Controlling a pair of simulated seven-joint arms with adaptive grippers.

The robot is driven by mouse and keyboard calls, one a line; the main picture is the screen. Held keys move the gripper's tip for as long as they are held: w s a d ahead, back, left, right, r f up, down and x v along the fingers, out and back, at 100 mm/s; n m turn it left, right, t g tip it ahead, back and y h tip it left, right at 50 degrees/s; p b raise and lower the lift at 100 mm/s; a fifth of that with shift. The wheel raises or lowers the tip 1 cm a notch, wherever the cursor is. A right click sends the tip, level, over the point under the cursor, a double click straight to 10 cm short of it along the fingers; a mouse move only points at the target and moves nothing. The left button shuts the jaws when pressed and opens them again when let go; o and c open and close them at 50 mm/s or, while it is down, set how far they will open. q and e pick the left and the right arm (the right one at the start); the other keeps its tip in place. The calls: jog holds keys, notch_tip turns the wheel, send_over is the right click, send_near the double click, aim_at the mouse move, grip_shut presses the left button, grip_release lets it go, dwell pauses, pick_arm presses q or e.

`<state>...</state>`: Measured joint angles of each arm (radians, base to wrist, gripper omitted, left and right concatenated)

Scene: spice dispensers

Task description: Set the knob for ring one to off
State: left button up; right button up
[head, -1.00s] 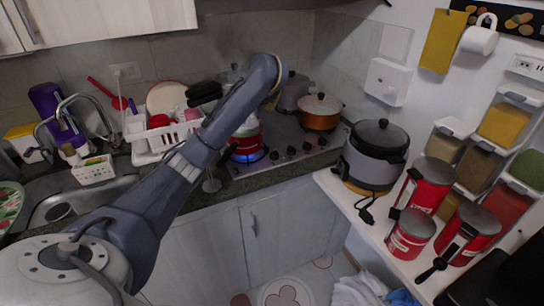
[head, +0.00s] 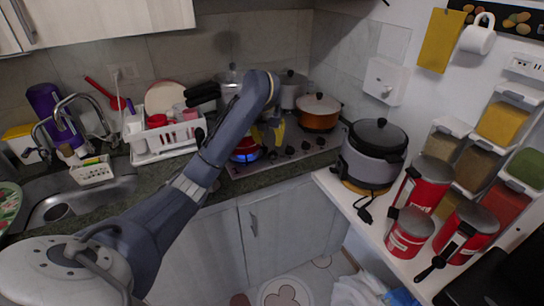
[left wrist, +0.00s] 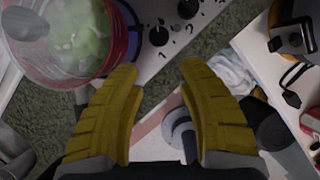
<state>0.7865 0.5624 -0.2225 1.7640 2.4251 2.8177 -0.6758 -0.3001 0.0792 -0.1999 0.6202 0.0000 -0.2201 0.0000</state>
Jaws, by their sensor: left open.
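The stove's dark knobs (head: 290,151) sit in a row along the front of the hob (head: 262,163). Two knobs (left wrist: 158,36) show clearly in the left wrist view, just beyond the fingertips; I cannot read which is ring one. My left gripper (head: 272,135) hangs over the hob near the leftmost knobs. Its yellow fingers are apart and empty in the left wrist view (left wrist: 158,70). The arm partly hides the pot in the head view. My right gripper is not seen.
An orange pot (head: 319,117) stands at the back right of the hob. A dish rack (head: 165,140) is left of the arm. A rice cooker (head: 372,165) and red canisters (head: 410,233) stand on the right counter.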

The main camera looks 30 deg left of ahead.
aim_at(272, 155)
pick_arm(q)
jog(key=shift+x, duration=6.1)
jog(key=shift+o, duration=0.2)
jog(key=shift+s, duration=0.15)
jog(key=shift+f, duration=0.1)
grip_shut()
